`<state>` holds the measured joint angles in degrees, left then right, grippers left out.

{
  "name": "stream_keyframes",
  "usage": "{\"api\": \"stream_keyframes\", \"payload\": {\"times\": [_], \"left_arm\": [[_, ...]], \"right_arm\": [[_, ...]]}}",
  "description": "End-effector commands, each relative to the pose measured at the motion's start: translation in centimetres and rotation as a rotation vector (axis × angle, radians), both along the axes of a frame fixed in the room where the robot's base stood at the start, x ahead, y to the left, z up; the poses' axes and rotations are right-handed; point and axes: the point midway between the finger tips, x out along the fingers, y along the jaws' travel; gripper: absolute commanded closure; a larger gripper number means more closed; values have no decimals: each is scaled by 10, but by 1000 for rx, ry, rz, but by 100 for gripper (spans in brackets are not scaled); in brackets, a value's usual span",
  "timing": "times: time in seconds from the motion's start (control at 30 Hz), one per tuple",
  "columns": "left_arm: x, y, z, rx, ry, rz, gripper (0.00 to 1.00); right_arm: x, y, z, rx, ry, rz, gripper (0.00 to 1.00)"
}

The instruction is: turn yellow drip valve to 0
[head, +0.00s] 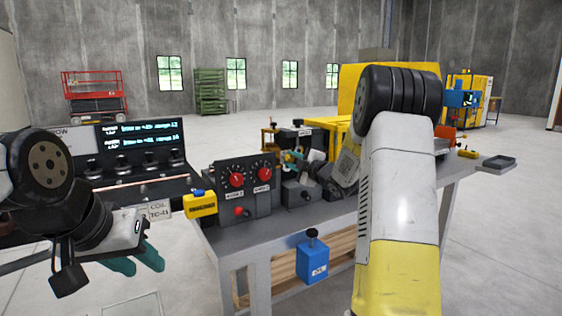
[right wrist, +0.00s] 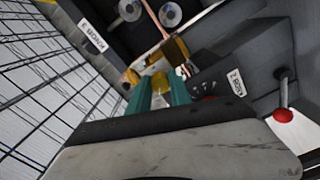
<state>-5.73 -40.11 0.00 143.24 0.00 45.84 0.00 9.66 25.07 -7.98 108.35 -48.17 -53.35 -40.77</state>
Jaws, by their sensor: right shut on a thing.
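The yellow drip valve (right wrist: 160,82) shows in the right wrist view as a small yellow knob between the two teal fingers of my right gripper (right wrist: 160,92). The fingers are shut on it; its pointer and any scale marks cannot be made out. In the head view my right gripper (head: 294,158) is at the machine on the bench, partly behind its own arm, and the valve is too small to tell there. My left gripper (head: 148,266) hangs at the lower left, its teal fingers apart and empty, away from the bench.
A control box with red knobs (head: 236,180) stands on the grey bench (head: 330,215), left of my right gripper. A copper tube (right wrist: 157,20) and a red-knobbed lever (right wrist: 283,115) are near the right fingers. A blue box (head: 313,262) hangs at the bench front.

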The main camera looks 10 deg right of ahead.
Motion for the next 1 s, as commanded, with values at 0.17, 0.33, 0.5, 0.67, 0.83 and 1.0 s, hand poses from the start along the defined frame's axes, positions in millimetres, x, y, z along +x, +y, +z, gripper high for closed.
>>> {"api": "stream_keyframes", "payload": {"times": [0.17, 0.33, 0.5, 0.67, 0.83, 1.0], "left_arm": [[0, 0, 0, 0, 0, 0, 64], [0, 0, 0, 0, 0, 0, 64], [0, 0, 0, 0, 0, 0, 64], [0, 0, 0, 0, 0, 0, 64], [0, 0, 0, 0, 0, 0, 64], [0, 0, 0, 0, 0, 0, 64]], "right_arm": [[0, 0, -1, -157, -55, 0, 100], [0, 0, -1, -300, -107, 1, 100], [0, 0, -1, -426, -153, 1, 100], [0, 0, -1, -517, -185, 1, 100], [0, 0, -1, -583, -209, 1, 100], [0, 0, -1, -616, -220, 1, 100]]}}
